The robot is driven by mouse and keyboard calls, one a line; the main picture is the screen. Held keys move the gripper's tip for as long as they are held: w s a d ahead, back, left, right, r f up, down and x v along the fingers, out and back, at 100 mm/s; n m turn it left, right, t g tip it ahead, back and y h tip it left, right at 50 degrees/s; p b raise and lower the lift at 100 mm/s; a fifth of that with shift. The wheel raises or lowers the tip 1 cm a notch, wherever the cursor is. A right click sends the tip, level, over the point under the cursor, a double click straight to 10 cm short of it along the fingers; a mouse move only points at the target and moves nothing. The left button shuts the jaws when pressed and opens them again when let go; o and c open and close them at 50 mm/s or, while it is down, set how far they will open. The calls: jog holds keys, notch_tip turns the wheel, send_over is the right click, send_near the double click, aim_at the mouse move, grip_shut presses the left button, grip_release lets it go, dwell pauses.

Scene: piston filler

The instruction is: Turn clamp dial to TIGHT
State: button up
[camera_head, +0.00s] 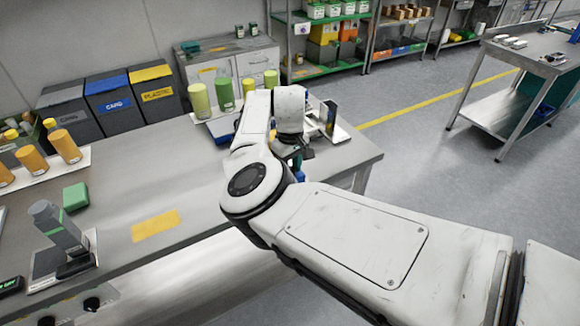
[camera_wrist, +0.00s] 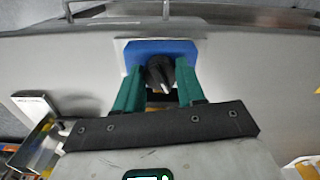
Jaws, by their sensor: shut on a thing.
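In the wrist view, a black dial knob (camera_wrist: 161,74) stands on a blue panel (camera_wrist: 150,46) with a pale surround. My gripper (camera_wrist: 160,67) has its two green fingers on either side of the knob and is shut on it. A light pointer mark on the knob is partly visible. I cannot read any TIGHT label or tell the dial's setting. In the head view, my gripper (camera_head: 290,157) is at the right end of the grey bench, mostly behind my arm. The dial is hidden there.
The bench (camera_head: 190,180) holds yellow and green cylinders (camera_head: 225,95) near the back, a green block (camera_head: 75,196) and a grey device (camera_head: 58,232) at left. A small upright stand (camera_head: 332,118) is right of my gripper. Open floor lies to the right.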

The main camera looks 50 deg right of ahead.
jog(key=shift+m, duration=0.4)
jog(key=shift+m+p, duration=0.4)
jog(key=shift+m, duration=0.7)
jog(key=m, duration=0.3)
jog(key=shift+a+m, duration=0.1)
jog(key=shift+m, duration=0.3)
jog(key=m, duration=0.4)
jog(key=shift+w, duration=0.15)
jog(key=shift+m, duration=1.5)
jog(key=shift+r+m, duration=0.1)
jog(key=shift+m, duration=0.2)
jog(key=o, duration=1.1)
jog(key=shift+c, duration=0.2)
notch_tip(320, 180, up, 11)
jog(key=b, duration=0.1)
